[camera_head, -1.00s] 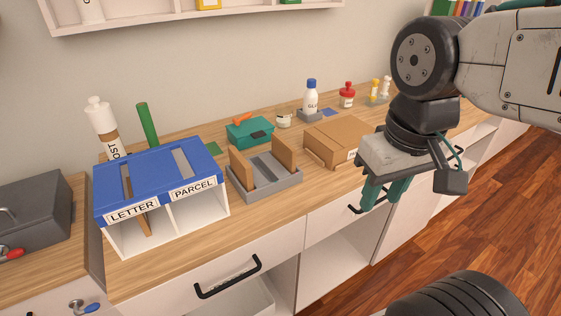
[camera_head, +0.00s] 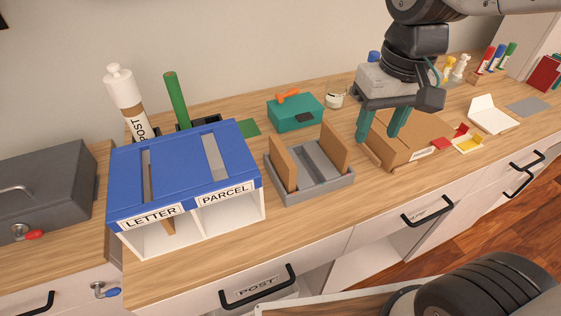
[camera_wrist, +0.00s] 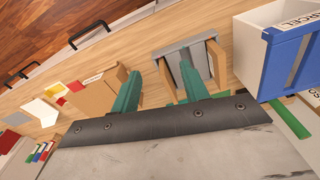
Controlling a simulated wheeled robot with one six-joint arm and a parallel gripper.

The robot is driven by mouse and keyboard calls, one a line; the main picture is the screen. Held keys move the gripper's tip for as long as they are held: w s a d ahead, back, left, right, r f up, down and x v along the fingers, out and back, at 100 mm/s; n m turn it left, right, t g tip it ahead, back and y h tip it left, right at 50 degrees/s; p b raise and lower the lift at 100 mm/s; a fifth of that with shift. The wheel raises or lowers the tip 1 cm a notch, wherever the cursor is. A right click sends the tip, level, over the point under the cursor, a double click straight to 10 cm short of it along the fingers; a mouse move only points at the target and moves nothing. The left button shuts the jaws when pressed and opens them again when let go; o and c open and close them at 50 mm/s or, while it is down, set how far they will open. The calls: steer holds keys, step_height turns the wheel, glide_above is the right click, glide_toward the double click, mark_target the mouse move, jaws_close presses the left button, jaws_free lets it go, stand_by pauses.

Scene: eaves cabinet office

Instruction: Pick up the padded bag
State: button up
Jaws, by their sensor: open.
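No thing in view is clearly marked as the padded bag. Two brown flat upright pieces, one on the left (camera_head: 283,165) and one on the right (camera_head: 335,147), stand in a grey rack (camera_head: 318,187) on the counter; I cannot tell if either is the bag. My gripper (camera_head: 378,138) is open and empty, pointing down above a brown cardboard box (camera_head: 420,130) right of the rack. In the wrist view, my gripper (camera_wrist: 160,68) shows its teal fingers apart, with the grey rack (camera_wrist: 182,47) beyond the right finger and the box (camera_wrist: 93,97) to the left.
A blue-topped letter and parcel sorter (camera_head: 185,165) stands left of the rack. A teal box (camera_head: 295,112) and a small jar (camera_head: 335,95) are behind. A dark grey case (camera_head: 40,190) is far left. White, red and yellow trays lie right. Bare counter runs along the front.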

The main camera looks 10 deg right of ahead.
steer(key=w+a+f+n, duration=0.1)
steer(key=w+a+f, duration=0.2)
steer(key=w+a, duration=0.35)
steer(key=n, duration=0.1)
glide_above(282, 150)
steer(key=shift+g, duration=0.4)
steer(key=f, duration=0.5)
steer(key=shift+a, duration=0.2)
steer(key=f, duration=0.7)
steer(key=shift+d, duration=0.25)
steer(key=shift+w+f, duration=0.1)
steer(key=shift+f, duration=0.45)
jaws_close()
